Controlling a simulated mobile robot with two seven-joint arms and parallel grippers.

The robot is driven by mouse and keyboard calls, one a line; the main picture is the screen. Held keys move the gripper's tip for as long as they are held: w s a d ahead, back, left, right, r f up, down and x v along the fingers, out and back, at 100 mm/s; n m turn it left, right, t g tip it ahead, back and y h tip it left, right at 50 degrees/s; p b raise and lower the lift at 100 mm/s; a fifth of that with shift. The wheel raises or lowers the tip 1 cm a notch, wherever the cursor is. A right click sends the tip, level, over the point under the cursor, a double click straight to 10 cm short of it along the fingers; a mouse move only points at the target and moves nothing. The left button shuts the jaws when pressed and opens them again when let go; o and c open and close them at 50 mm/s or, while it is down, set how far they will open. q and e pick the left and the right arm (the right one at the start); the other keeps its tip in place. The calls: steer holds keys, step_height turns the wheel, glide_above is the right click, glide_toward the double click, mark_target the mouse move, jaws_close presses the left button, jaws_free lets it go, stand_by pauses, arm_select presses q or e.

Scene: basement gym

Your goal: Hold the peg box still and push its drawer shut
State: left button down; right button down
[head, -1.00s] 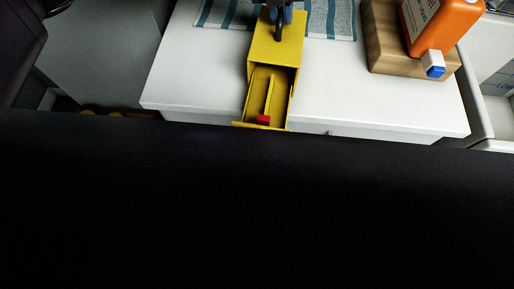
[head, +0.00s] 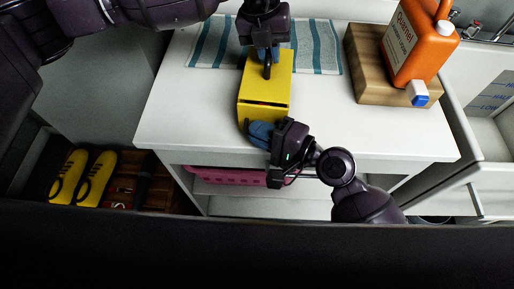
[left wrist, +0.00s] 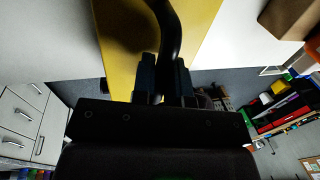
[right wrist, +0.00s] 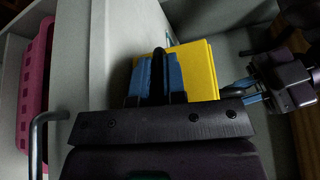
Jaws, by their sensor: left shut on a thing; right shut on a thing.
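The yellow peg box (head: 266,72) stands on the white cabinet top, near its front edge. My left gripper (head: 266,52) is over the box, shut on the black curved handle (left wrist: 168,25) on its top. My right gripper (head: 258,132) is at the box's front, its blue fingers (right wrist: 157,75) shut on a dark upright piece, seemingly the drawer's handle. The drawer no longer sticks out; its front is largely hidden by my right gripper, and I cannot tell whether a small gap is left. The box's yellow side also shows in the right wrist view (right wrist: 198,68).
A striped cloth (head: 208,45) lies behind the box. An orange bottle (head: 420,45) stands on a wooden block (head: 365,70) at the right. A pink basket (head: 225,176) is on the shelf below. Yellow shoes (head: 80,175) are at lower left. The cabinet top beside the box is clear.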

steer(key=shift+w+d+f, duration=0.1)
steer(key=shift+w+f, duration=0.05)
steer(key=shift+w, duration=0.35)
arm_select(q)
steer(key=shift+f, duration=0.1)
arm_select(e)
steer(key=c, duration=1.5)
jaws_free()
steer(key=v, duration=1.2)
arm_select(q)
steer(key=c, duration=1.1)
jaws_free()
steer(key=shift+o, duration=0.2)
